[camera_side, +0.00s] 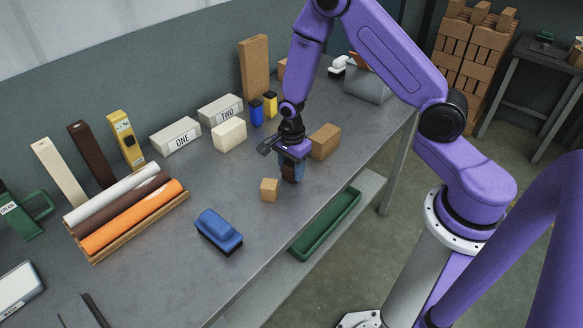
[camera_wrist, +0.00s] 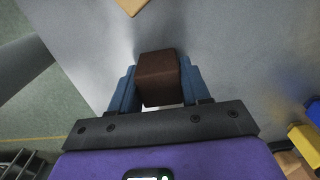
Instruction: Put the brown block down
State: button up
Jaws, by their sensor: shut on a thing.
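The brown block (camera_wrist: 160,78) is dark brown and sits between the two blue fingers of my gripper (camera_wrist: 158,92) in the wrist view. In the side view my gripper (camera_side: 291,168) points down near the table's front edge, and a dark bit of the brown block (camera_side: 289,173) shows between the fingers. My gripper is shut on it. Its underside is hidden, so I cannot tell whether it touches the table. A small tan block (camera_side: 268,190) stands on the table just left of my gripper. A larger tan block (camera_side: 325,141) stands behind it to the right.
A cream block (camera_side: 229,134) and grey blocks marked ONE (camera_side: 176,137) and TWO (camera_side: 220,109) stand behind. A blue brush-like object (camera_side: 218,232) lies at front left. A wooden tray of rolls (camera_side: 127,212) is farther left. The table (camera_side: 260,240) is bare in front.

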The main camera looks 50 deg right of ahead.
aim_at(292, 164)
jog(key=shift+f, duration=0.15)
jog(key=o, duration=1.1)
jog(key=shift+c, duration=0.2)
notch_tip(292, 164, up, 12)
jog(key=s+a+r+n, duration=0.3)
jog(key=s+r+n, duration=0.1)
jog(key=s+n, duration=0.35)
jog(key=s+a+r+n, duration=0.4)
jog(key=s+n, duration=0.2)
jog(key=n, duration=0.3)
jog(key=s+d+r+n, duration=0.1)
jog(key=s+n, duration=0.5)
jog(key=n, duration=0.1)
jog(key=s+d+r+n, duration=0.1)
jog(key=s+r+n, duration=0.1)
jog(key=s+n, duration=0.5)
jog(key=shift+r, duration=0.25)
